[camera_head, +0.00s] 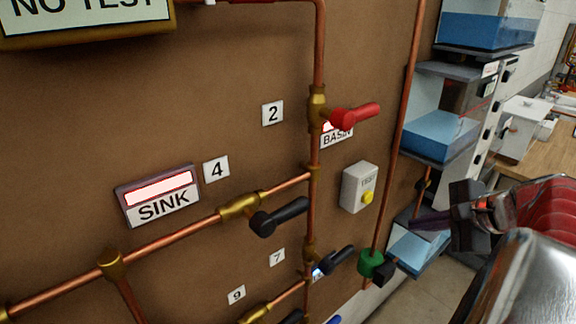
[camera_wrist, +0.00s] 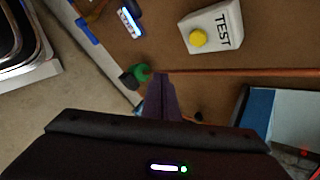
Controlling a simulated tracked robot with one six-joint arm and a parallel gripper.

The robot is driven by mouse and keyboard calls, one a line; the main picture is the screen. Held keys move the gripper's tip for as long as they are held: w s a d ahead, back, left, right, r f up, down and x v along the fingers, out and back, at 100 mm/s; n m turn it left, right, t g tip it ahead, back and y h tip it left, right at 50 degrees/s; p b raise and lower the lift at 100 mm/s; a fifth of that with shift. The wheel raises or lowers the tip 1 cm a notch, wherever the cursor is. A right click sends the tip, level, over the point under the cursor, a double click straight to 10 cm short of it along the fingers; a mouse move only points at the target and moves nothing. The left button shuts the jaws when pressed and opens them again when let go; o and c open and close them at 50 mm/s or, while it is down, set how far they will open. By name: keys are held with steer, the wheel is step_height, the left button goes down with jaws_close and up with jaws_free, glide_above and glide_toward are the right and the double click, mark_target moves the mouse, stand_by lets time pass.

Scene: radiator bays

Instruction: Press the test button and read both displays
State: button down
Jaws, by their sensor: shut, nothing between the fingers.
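The white TEST box (camera_head: 360,187) is on the brown wall, with a round yellow button (camera_head: 367,197) low on its face. In the wrist view, the box (camera_wrist: 221,27) and button (camera_wrist: 198,39) are above and right of my fingertips. My gripper (camera_head: 415,224) is shut and empty, right of the box and apart from the button; it also shows in the wrist view (camera_wrist: 161,78). The SINK display (camera_head: 158,187) has a pale red-lit window with no readable figures. A second display, labelled BASIN (camera_head: 335,140), is mostly hidden behind a red valve handle.
Copper pipes (camera_head: 317,60) cross the wall. Red (camera_head: 355,116), black (camera_head: 280,217) and green (camera_head: 371,263) valve parts stick out near the box. A NO TEST sign (camera_head: 85,18) hangs top left. A shelf rack with blue bins (camera_head: 440,135) stands right of the wall.

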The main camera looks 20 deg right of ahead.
mark_target(367, 197)
steer(key=shift+w, duration=0.1)
steer(key=w+a, duration=0.3)
steer(key=w, duration=0.5)
stand_by(0.4)
steer(key=shift+w, duration=0.2)
stand_by(1.8)
steer(key=shift+w+a, duration=0.15)
steer(key=shift+w, duration=0.2)
steer(key=shift+w+a, duration=0.15)
steer(key=shift+w, duration=0.3)
stand_by(1.1)
steer(key=shift+s, duration=0.15)
steer(key=shift+s+d, duration=0.25)
steer(key=shift+s, duration=0.45)
